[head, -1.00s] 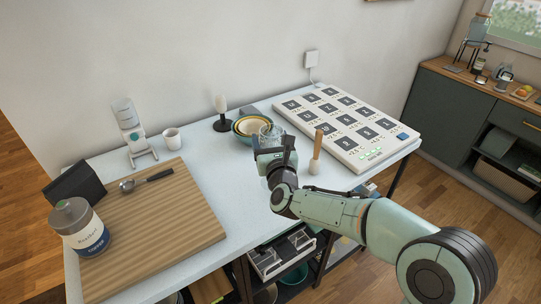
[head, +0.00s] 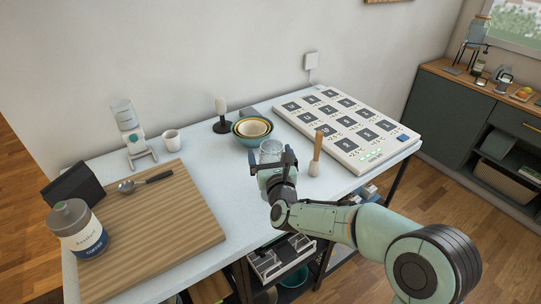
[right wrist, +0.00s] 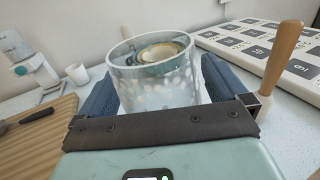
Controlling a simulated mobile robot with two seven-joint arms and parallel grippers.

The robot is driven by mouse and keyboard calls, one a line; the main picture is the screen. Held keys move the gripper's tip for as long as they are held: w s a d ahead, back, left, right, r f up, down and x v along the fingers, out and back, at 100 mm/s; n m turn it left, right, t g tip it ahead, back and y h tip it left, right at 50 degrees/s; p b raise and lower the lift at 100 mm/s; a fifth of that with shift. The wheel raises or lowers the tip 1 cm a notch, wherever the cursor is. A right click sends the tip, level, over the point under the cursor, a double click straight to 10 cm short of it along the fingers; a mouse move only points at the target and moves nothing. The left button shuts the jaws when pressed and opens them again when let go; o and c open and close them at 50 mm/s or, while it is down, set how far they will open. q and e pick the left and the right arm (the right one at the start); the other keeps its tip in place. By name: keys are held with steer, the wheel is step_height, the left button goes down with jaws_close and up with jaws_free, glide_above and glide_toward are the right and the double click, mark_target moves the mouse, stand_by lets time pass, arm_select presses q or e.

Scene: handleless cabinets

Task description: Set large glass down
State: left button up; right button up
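The large clear glass (head: 271,149) stands upright between the two fingers of my right gripper (head: 272,163), over the front part of the white table. In the right wrist view the glass (right wrist: 155,80) fills the gap between the blue finger pads of the right gripper (right wrist: 160,95), and both pads appear to touch its sides. Its lower part is hidden by the gripper, so I cannot tell whether its base touches the table. My left gripper is not in view.
Nested bowls (head: 252,130) sit just behind the glass. A wooden-handled tool (head: 316,155) stands close to the right. A large panel with dark squares (head: 345,128) lies further right. A cutting board (head: 150,225) lies left. The white table (head: 215,165) is clear left of the gripper.

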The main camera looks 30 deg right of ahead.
steer(key=shift+r, duration=0.1)
steer(key=shift+s+a, duration=0.1)
steer(key=shift+s, duration=0.2)
steer(key=b+v, duration=0.2)
steer(key=v, duration=0.9)
steer(key=shift+s, duration=0.2)
steer(key=shift+a, duration=0.1)
